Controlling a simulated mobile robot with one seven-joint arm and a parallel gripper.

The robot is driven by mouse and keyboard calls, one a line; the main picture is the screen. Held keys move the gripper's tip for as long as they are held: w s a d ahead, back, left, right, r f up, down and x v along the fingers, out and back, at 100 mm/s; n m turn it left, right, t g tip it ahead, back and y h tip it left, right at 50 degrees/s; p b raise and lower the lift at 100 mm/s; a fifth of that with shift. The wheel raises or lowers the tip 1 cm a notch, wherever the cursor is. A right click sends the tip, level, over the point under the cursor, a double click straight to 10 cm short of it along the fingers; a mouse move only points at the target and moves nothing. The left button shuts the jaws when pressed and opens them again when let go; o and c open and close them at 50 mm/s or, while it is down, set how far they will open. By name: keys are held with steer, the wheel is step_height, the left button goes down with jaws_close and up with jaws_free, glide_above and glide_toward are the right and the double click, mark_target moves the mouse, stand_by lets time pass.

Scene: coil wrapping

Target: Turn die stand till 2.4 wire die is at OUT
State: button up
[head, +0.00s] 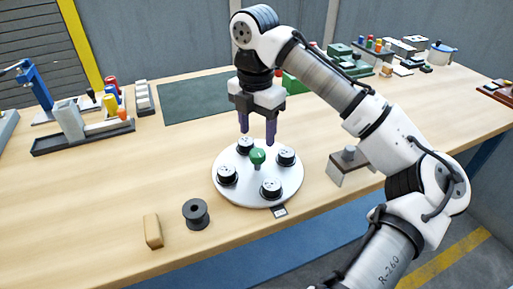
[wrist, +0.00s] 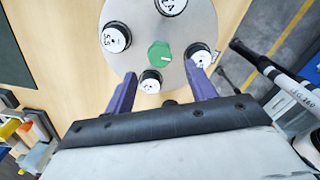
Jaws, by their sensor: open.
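The die stand (head: 234,192) is a white round disc on the bench with a green knob (head: 257,156) at its centre. Several black dies with white tops stand around the knob, including a front one (head: 271,188) and a left one (head: 227,175). In the wrist view the die at the top (wrist: 172,5) may read 2.4, but the labels are too small to be sure.
A dark spool (head: 196,213) and a tan block (head: 153,231) lie left of the stand. A metal block with a grey knob (head: 349,163) stands to the right. A green mat (head: 205,98) lies behind. Racks of coloured parts are farther back.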

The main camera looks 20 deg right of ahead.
mark_target(257, 152)
steer(key=shift+f, duration=2.75)
jaws_close()
